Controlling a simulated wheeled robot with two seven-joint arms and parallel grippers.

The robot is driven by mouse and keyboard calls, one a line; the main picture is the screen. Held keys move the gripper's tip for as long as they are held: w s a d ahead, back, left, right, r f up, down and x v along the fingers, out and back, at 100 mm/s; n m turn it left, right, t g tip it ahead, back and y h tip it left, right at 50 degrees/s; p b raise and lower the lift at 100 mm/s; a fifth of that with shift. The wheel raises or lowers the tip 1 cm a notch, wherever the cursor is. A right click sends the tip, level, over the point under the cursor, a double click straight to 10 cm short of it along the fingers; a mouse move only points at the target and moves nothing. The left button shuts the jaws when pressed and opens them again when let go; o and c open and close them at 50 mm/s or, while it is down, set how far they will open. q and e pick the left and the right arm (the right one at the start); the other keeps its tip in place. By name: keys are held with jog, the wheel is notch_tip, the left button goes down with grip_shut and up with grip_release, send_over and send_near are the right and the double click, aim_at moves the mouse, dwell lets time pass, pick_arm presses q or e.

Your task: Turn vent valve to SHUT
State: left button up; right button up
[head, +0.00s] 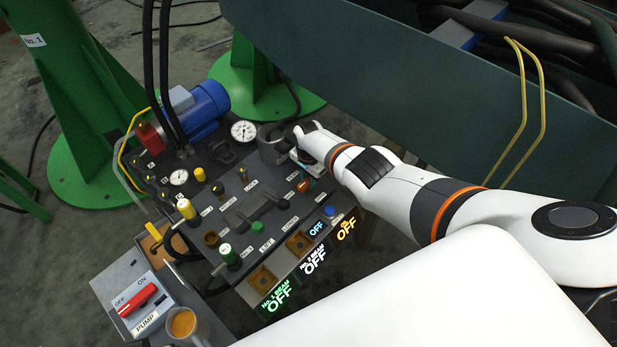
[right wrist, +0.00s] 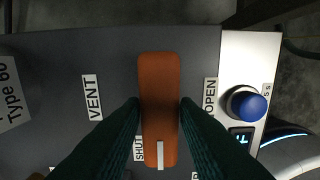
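The vent valve handle (right wrist: 159,90) is an orange-brown bar with a white mark on its lower end in the right wrist view. That end lies beside the SHUT label (right wrist: 139,148); the OPEN label (right wrist: 210,96) is to the right and the VENT label (right wrist: 92,97) to the left. My right gripper (right wrist: 160,108) has one dark finger against each long side of the handle and appears shut on it. In the head view the orange handle (head: 305,185) shows partly below my right gripper (head: 305,165). My left gripper is in neither view.
The control panel (head: 245,205) carries several valves, levers and gauges. A blue button (right wrist: 246,103) sits right of the handle. A red PUMP switch (head: 137,299) and a cup (head: 184,325) are at the lower left. A blue motor (head: 205,105) stands behind.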

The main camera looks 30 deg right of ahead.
jog(key=o, duration=0.3)
